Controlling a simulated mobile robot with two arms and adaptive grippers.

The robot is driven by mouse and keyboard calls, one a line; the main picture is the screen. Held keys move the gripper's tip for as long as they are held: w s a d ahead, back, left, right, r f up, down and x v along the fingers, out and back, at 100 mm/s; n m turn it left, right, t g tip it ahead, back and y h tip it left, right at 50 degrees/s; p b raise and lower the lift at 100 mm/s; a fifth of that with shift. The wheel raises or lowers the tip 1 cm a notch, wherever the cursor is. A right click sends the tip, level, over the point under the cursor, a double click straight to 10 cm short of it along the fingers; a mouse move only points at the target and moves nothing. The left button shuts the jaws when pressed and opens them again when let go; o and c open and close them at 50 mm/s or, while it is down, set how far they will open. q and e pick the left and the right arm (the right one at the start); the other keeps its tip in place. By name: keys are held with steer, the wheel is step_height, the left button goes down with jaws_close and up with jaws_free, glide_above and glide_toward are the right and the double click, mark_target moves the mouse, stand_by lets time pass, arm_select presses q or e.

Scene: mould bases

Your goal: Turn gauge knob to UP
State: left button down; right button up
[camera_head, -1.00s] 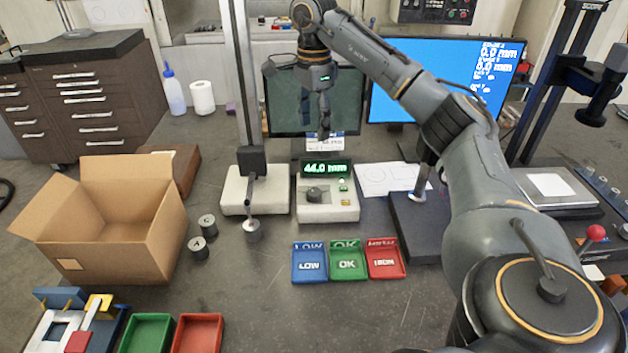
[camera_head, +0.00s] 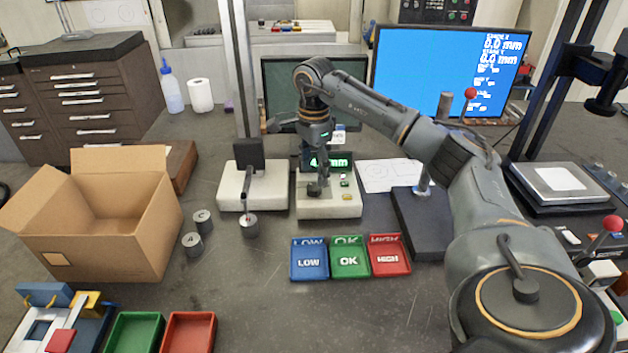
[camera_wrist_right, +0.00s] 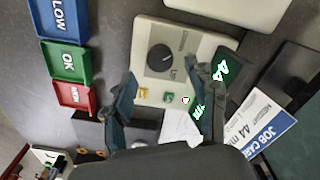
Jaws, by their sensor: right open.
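The gauge box (camera_head: 345,208) is a pale block with a dark green-lit display (camera_head: 340,162) and a black round knob (camera_wrist_right: 160,58) on its top. In the wrist view, small labels stand beside the knob, but I cannot read its setting surely. My right gripper (camera_head: 318,184) is open just above the box and points down. It hides most of the knob and part of the display in the head view. In the wrist view its two fingers (camera_wrist_right: 175,76) stand apart, with the knob beyond and between their tips, apparently not touched. My left gripper is out of view.
Blue LOW (camera_head: 309,276), green OK (camera_head: 349,274) and red HIGH (camera_head: 389,274) trays lie in front. A job card (camera_wrist_right: 262,128) is behind. An open carton (camera_head: 105,250) stands left.

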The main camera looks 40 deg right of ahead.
mark_target(314, 186)
steer(key=shift+f+p, duration=0.35)
steer(key=shift+f, duration=1.85)
steer(key=shift+c, duration=0.2)
steer(key=c, duration=1.1)
